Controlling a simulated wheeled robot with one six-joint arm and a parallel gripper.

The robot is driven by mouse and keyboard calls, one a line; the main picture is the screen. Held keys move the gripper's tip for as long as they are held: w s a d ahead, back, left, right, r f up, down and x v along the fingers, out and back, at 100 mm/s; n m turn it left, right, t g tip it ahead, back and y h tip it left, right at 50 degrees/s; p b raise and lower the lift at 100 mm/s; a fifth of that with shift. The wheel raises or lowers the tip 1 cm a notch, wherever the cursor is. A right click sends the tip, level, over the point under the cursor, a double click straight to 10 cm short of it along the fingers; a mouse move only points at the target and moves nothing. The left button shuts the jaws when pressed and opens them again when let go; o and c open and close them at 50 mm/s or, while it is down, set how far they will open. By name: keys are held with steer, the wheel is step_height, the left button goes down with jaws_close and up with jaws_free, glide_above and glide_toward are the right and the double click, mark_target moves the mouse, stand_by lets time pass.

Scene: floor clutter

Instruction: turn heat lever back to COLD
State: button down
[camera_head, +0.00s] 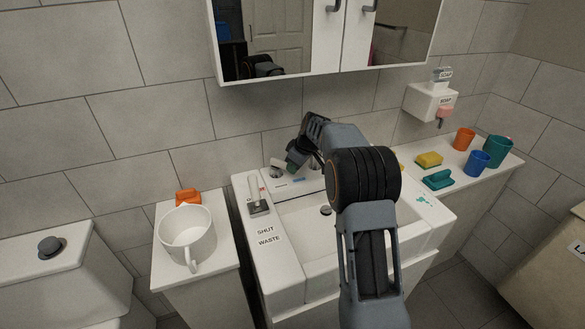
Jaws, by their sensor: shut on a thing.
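My gripper (292,163) is at the back ledge of the white sink (286,288), by the tap fittings. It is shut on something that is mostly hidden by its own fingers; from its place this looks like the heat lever. A dark green patch shows at the fingertips, and I cannot tell what it belongs to. A pale knob-like fitting (276,170) stands just left of the fingers. A small blue mark (299,179) shows on the ledge below them. My arm hides the middle of the tap area and part of the basin. The lever's exact setting cannot be read.
A waste lever plate (259,208) is on the sink's left rim. A white mug (187,239) and orange block (188,196) stand on the left cabinet. A yellow sponge (428,160), teal dish (437,180) and cups (478,163) are at right. The mirror cabinet (326,45) hangs above.

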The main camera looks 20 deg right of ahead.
steer(key=shift+w, duration=0.1)
stand_by(0.3)
steer(key=c, duration=1.1)
jaws_free()
steer(key=shift+r, duration=0.25)
step_height(320, 180, up, 3)
steer(key=shift+f, duration=0.2)
steer(key=s+r, duration=0.3)
steer(key=s, duration=0.1)
steer(key=s+r+b, duration=0.1)
steer(key=s+r, duration=0.2)
steer(key=s, duration=0.2)
steer(key=s+a+r, duration=0.1)
steer(key=s+r, duration=0.3)
steer(key=s, duration=0.1)
steer(key=shift+b, duration=0.4)
